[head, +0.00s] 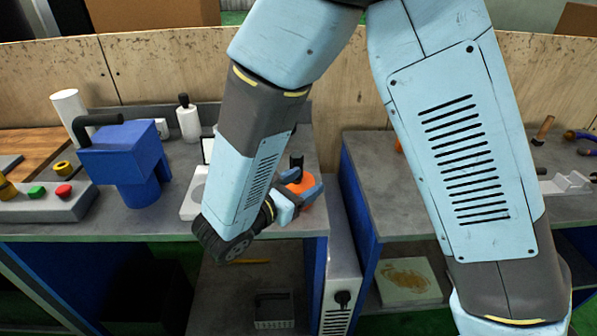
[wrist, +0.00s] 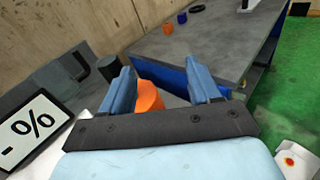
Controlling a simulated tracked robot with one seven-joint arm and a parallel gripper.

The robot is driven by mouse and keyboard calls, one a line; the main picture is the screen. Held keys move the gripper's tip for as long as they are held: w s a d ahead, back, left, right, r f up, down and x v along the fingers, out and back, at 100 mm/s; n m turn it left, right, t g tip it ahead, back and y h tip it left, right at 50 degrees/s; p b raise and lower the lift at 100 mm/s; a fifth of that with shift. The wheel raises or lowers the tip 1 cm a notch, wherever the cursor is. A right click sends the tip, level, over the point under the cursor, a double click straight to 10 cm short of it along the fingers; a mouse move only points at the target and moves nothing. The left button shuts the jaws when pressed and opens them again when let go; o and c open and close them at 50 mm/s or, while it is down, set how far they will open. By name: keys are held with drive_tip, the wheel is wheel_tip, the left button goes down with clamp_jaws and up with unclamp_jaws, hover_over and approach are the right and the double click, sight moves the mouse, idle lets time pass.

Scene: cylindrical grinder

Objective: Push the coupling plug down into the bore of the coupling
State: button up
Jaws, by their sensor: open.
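An orange rounded part (head: 301,184) stands near the right end of the left bench, partly hidden by my gripper. It also shows in the wrist view (wrist: 149,97), low between and beyond my fingers. I cannot tell whether it is the coupling or its plug, and no bore is visible. My gripper (head: 304,190) is open above the bench by the orange part, with nothing held between its blue fingers (wrist: 160,74). I cannot tell whether a finger touches the orange part.
A display showing a percent sign (wrist: 33,127) stands left of my gripper. A dark cylinder (wrist: 110,68) is beyond the left finger. A blue pump-like unit (head: 125,160) stands farther left. A gap separates the left bench from the right bench (head: 400,200).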

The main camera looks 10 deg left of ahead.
sight(296, 158)
drive_tip(key=s+a+f+n+t+y, duration=0.3)
drive_tip(key=s+a+f+n+y, duration=0.1)
drive_tip(key=a, duration=0.3)
drive_tip(key=x, duration=1.4)
drive_tip(key=shift+s+f, duration=0.1)
drive_tip(key=shift+c, duration=0.3)
drive_tip(key=c, duration=1.1)
